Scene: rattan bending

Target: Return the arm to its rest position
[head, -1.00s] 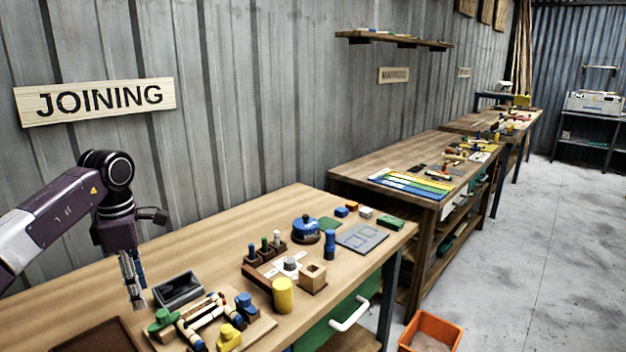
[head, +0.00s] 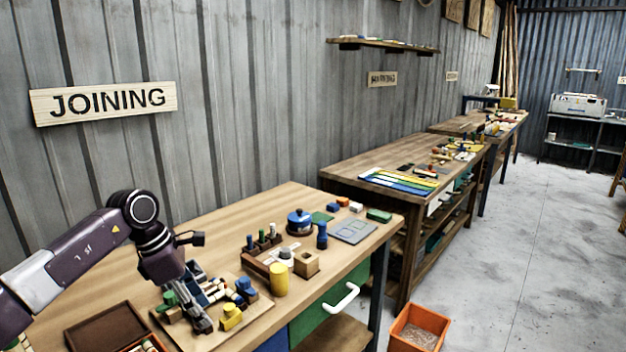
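My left arm comes in from the left, and its gripper (head: 203,324) points down at the front left of the wooden workbench (head: 215,222). It is in front of a board with a jig of blue, green, yellow and wooden parts (head: 231,317) and hides part of it. The fingertips show small and dark. I cannot tell whether they are apart or hold something. My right gripper is not in view.
Beside the jig stand a yellow cylinder (head: 279,279), a wooden block with a hole (head: 306,263) and a blue round pot (head: 299,222). A brown tray (head: 107,326) lies at the front left. An orange bin (head: 419,326) stands on the floor. Open floor lies to the right.

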